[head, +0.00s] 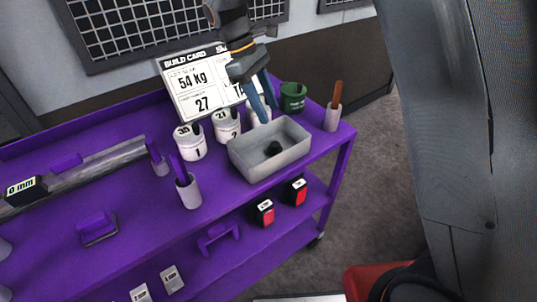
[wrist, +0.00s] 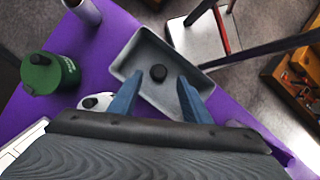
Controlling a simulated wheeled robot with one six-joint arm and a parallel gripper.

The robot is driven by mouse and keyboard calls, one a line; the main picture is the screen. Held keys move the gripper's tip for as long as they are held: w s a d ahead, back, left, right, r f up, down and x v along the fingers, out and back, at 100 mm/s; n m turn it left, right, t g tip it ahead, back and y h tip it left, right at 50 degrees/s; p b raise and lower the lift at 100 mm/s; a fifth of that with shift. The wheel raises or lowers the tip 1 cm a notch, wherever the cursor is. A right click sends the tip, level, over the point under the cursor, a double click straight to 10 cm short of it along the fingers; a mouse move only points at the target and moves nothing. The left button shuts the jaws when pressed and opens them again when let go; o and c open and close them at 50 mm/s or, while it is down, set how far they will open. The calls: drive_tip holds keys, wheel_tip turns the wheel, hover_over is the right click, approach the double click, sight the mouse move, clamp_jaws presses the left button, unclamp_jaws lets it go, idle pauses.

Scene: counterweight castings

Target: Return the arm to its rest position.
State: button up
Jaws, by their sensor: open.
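My gripper (head: 263,100) is above the purple cart, near the back edge of a grey tray. In the wrist view its two blue fingers (wrist: 158,98) are spread apart with nothing between them. The grey tray (head: 250,168) stands on the cart top and holds a small black knob-like thing (head: 273,149). The tray (wrist: 128,62) and the black thing (wrist: 158,72) also show in the wrist view, ahead of the fingertips. My arm and gripper hide part of the build card (head: 197,84) and of a white container behind the tray.
White numbered containers (head: 190,146) stand left of the gripper. A green pot (head: 293,98) and a cup with a brown handle (head: 333,118) stand to the right. A cup with a purple item (head: 189,192) is at the front.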

drive_tip(key=shift+v, duration=0.95)
drive_tip(key=s+d+f+m+t+y+b, duration=0.1)
drive_tip(key=s+d+f+m+y, duration=0.1)
drive_tip(key=s+d+m, duration=0.4)
drive_tip(key=s+d+f+m+t+y+b, duration=0.1)
drive_tip(key=s+d+f+m, duration=0.4)
drive_tip(key=s+d, duration=0.5)
drive_tip(key=shift+s+d+f+m+t+y, duration=0.2)
drive_tip(key=shift+s+d+m+t+y, duration=0.25)
drive_tip(key=shift+d+m+t, duration=0.4)
drive_tip(key=shift+w+d, duration=0.1)
drive_tip(key=shift+d, duration=0.1)
